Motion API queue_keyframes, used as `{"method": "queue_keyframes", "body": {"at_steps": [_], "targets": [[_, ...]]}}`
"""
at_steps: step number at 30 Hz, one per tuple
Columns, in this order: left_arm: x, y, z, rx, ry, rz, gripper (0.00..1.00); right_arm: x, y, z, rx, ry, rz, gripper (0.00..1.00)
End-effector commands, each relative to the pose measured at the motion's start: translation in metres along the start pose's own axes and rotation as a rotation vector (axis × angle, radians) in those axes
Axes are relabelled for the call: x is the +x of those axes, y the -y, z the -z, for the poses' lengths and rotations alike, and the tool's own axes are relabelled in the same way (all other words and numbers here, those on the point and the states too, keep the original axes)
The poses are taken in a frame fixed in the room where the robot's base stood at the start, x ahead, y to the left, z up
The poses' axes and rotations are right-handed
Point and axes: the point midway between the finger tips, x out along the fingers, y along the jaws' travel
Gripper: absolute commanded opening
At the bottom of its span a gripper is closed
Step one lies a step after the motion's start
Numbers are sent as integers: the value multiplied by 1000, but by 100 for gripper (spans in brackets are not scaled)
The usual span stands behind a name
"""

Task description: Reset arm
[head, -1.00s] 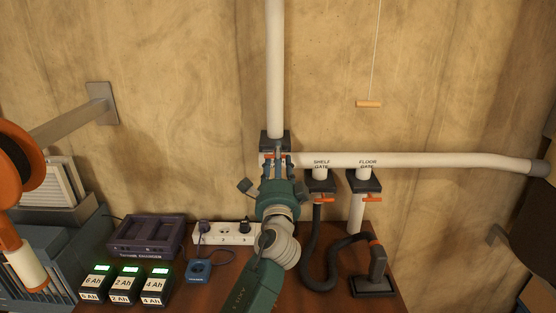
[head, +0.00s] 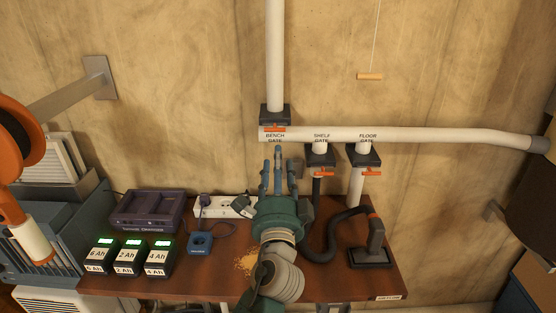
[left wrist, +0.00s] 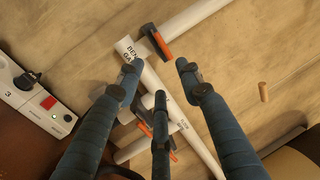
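My left gripper (head: 279,163) is in the middle of the head view, in front of the wall and below the bench gate (head: 275,114). Its fingers point up, spread apart and holding nothing. In the left wrist view the fingers of the left gripper (left wrist: 150,82) are also apart, with the white pipe and the gate's dark body (left wrist: 153,42) and orange handle beyond them. The gripper appears clear of the bench gate. My right gripper is in neither view.
The shelf gate (head: 320,155) and floor gate (head: 363,155) hang right of my gripper. A dark hose with a floor nozzle (head: 371,257), a power strip (head: 238,207), a charger (head: 147,209) and several batteries (head: 127,258) are on the brown bench. A wooden pull handle (head: 369,76) hangs above.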

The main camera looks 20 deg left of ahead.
Motion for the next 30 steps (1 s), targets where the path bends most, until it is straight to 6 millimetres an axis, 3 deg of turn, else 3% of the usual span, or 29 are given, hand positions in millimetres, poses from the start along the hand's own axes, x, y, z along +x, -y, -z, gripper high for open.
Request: {"method": "queue_keyframes", "body": {"at_steps": [8,11,13,17,21,24,30], "targets": [[-3,-10,-7,-29,11,-28,37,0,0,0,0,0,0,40],[-16,-40,-28,-119,52,-118,37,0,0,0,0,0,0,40],[-34,-74,-50,-219,100,-220,37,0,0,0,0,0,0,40],[-89,-145,-91,-444,223,-458,37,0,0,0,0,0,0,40],[-168,-208,-118,-660,373,-720,37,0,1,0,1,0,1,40],[-222,-234,-127,-770,467,-879,37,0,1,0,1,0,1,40],[-304,-256,-132,-893,606,-1105,37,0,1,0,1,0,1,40]]}}
